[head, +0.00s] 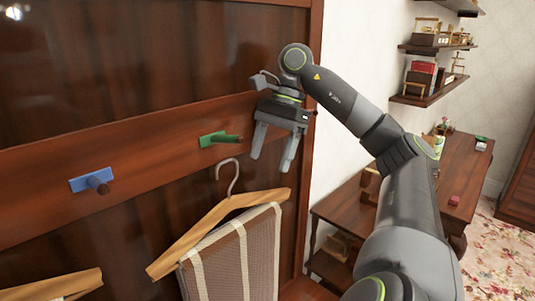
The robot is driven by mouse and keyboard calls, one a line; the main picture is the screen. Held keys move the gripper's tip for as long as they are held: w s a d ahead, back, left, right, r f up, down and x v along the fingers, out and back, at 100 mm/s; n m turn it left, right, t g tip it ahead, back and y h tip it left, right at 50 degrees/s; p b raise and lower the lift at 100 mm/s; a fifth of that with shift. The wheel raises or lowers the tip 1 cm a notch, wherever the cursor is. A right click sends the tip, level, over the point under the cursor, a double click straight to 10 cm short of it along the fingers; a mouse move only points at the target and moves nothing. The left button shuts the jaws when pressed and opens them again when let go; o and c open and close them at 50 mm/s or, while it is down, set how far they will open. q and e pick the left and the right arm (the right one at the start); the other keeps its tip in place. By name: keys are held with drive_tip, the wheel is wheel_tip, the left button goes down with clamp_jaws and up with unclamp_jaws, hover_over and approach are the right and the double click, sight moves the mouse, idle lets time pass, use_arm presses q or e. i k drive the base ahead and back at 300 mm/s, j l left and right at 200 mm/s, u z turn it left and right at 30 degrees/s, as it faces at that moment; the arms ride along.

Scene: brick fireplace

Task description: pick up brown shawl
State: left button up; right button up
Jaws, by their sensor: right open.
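The brown shawl (235,262), with pale stripes, is draped over a wooden hanger (190,240) in the lower middle of the head view. Its lower part is cut off by the frame edge. The hanger's metal hook (228,178) rises just below a green peg (221,139); I cannot tell what the hook rests on. My right gripper (272,163) is open and empty, fingers pointing down. In the picture it is above the shawl's right part and to the right of the hook. My left gripper is not in view.
A blue peg (92,184) is on the dark wooden panel at left. A second wooden hanger (55,286) shows at the bottom left. At right are a wooden desk (460,170) and wall shelves (430,95) with small items. A floral rug (490,255) lies beyond my arm.

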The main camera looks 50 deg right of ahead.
sight(239, 260)
drive_tip(key=k, duration=1.5)
